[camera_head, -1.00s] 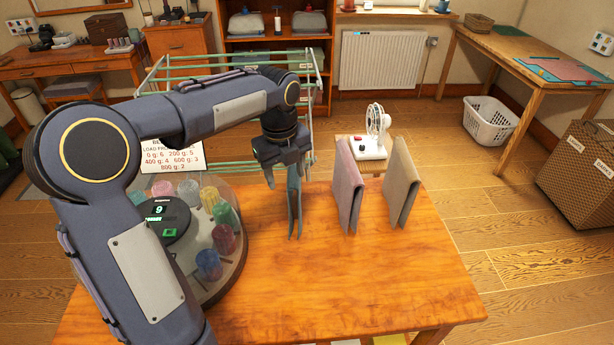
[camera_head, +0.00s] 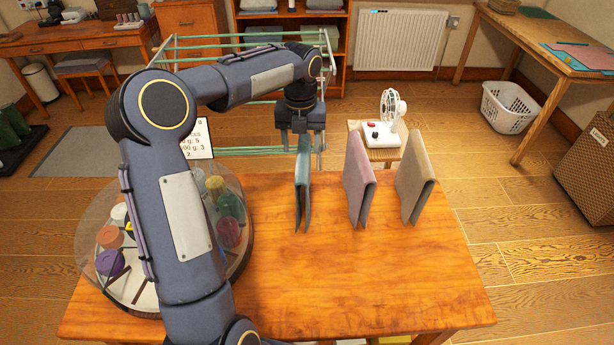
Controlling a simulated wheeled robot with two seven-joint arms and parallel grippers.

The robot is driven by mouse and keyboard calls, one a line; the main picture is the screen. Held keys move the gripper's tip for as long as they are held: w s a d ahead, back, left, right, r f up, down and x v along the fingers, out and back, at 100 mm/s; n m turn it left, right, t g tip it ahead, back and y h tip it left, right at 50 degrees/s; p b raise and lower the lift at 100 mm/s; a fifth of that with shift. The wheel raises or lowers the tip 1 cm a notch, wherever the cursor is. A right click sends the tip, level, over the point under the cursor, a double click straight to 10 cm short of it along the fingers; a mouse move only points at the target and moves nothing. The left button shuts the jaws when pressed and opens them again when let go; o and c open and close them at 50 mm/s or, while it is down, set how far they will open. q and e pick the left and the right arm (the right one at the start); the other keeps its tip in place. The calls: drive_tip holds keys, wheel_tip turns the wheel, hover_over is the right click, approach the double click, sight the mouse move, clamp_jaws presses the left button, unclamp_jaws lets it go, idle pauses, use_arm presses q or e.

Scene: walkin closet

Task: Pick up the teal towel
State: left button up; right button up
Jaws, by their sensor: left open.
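The teal towel (camera_head: 303,194) stands folded over like a narrow tent on the wooden table (camera_head: 340,285), near its far edge. My left gripper (camera_head: 301,147) points down at the towel's top edge, its two fingers apart. The fingers appear to the left and right of the towel's top. I cannot tell whether they touch it, and the far part of the towel's top is partly hidden by the gripper. My right gripper is not in view.
A pink towel (camera_head: 358,182) and a beige towel (camera_head: 413,182) stand to the right of the teal one. A round turntable (camera_head: 90,245) with several coloured cups lies left, partly behind my arm. A fan (camera_head: 392,105) and a drying rack (camera_head: 238,42) are beyond the table.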

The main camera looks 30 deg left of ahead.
sight(303, 157)
use_arm(q)
drive_tip(key=f, duration=0.3)
drive_tip(key=f+p, duration=0.1)
drive_tip(key=f, duration=0.3)
drive_tip(key=shift+d+f, duration=0.2)
drive_tip(key=shift+f, duration=0.05)
clamp_jaws()
